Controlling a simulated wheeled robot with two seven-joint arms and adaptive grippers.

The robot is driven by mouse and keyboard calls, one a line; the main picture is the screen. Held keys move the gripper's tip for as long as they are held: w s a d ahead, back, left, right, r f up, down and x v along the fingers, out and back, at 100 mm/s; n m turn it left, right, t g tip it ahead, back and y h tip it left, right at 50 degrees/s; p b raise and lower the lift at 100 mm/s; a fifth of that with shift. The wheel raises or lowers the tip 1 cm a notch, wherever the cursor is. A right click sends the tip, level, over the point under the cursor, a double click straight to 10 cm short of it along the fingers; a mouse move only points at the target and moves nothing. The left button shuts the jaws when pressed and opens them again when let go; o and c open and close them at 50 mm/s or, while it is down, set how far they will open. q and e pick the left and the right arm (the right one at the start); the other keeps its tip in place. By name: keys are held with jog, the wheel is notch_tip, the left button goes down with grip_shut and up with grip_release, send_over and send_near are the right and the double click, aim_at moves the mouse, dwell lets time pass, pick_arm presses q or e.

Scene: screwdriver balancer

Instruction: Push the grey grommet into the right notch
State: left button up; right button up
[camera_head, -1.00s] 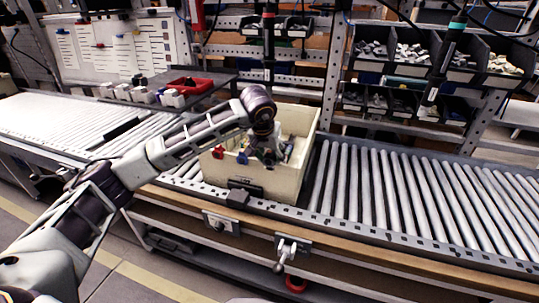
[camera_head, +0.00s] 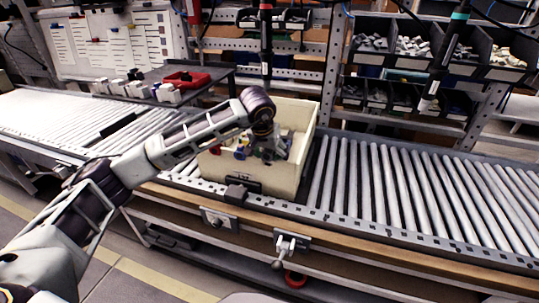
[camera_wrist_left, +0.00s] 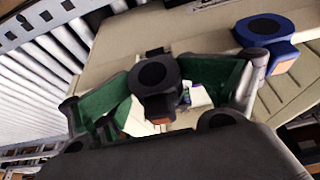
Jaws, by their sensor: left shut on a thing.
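The cream bin (camera_head: 308,135) stands on the roller conveyor, with a red grommet (camera_head: 216,149) and a blue grommet (camera_head: 241,153) at its front wall. My left gripper (camera_head: 270,150) is over the right part of the bin's front, pointing down. In the left wrist view its green-padded fingers (camera_wrist_left: 157,88) are shut on the dark grey grommet (camera_wrist_left: 153,76). The blue grommet (camera_wrist_left: 264,27) is to the upper right, at the bin's edge. The right notch is hidden by the gripper; I cannot tell whether the grey grommet touches it. My right gripper is out of view.
Several coloured small parts lie in the bin. The rollers (camera_head: 400,190) to the right are free. A dark tray with a red dish (camera_head: 186,79) stands behind on the left. Hanging tools (camera_head: 440,65) and racks of small-part bins (camera_head: 420,50) are behind.

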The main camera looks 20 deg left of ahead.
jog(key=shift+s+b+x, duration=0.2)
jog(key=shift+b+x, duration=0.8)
jog(key=shift+b, duration=0.05)
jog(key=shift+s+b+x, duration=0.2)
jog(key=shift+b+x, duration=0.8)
dwell(6.0)
